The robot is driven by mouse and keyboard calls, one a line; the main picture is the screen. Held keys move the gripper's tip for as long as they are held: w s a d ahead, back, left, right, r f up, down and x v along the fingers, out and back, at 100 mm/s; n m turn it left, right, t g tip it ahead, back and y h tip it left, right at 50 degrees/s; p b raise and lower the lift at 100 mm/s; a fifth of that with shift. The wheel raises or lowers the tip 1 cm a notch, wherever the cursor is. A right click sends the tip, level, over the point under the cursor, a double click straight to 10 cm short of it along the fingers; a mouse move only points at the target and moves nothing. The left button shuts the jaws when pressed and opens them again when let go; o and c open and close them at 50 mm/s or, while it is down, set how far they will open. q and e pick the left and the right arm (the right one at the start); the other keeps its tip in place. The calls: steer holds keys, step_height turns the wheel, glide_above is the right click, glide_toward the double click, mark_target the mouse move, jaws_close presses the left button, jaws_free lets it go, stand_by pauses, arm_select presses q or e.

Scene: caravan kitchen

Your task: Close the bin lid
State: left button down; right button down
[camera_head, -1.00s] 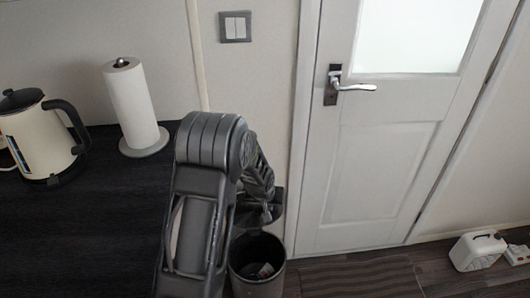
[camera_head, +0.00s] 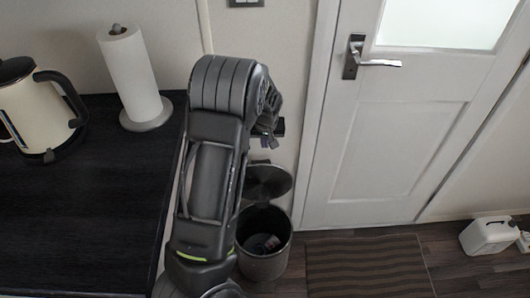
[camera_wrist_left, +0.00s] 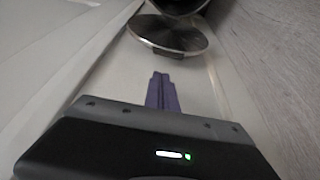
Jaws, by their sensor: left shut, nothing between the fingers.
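The dark round bin (camera_head: 262,262) stands on the floor between the counter and the door, with its mouth open. Its round lid (camera_head: 268,182) is raised at the back of the bin, towards the wall. My left gripper (camera_head: 268,142) is shut and empty, just above the lid's upper edge in the head view, partly hidden by my arm. In the left wrist view the purple fingers (camera_wrist_left: 161,91) are together and point at the shiny lid (camera_wrist_left: 172,34), with a visible gap. The bin's rim (camera_wrist_left: 182,12) is cut off at the top. My right gripper is not in view.
The dark counter (camera_head: 80,220) on the left holds a kettle (camera_head: 35,110) and a paper towel roll (camera_head: 135,75). A white door (camera_head: 400,140) is to the right. A striped mat (camera_head: 365,268) and a white canister (camera_head: 488,236) are on the floor.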

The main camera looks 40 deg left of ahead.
arm_select(q)
steer(key=shift+f, duration=0.1)
glide_toward(265, 163)
steer(key=w+a+f, duration=0.2)
steer(key=f, duration=0.1)
steer(key=w+a+f, duration=0.1)
steer(key=f, duration=0.1)
steer(key=shift+w, duration=0.1)
steer(key=shift+w+f, duration=0.15)
steer(key=shift+f, duration=0.15)
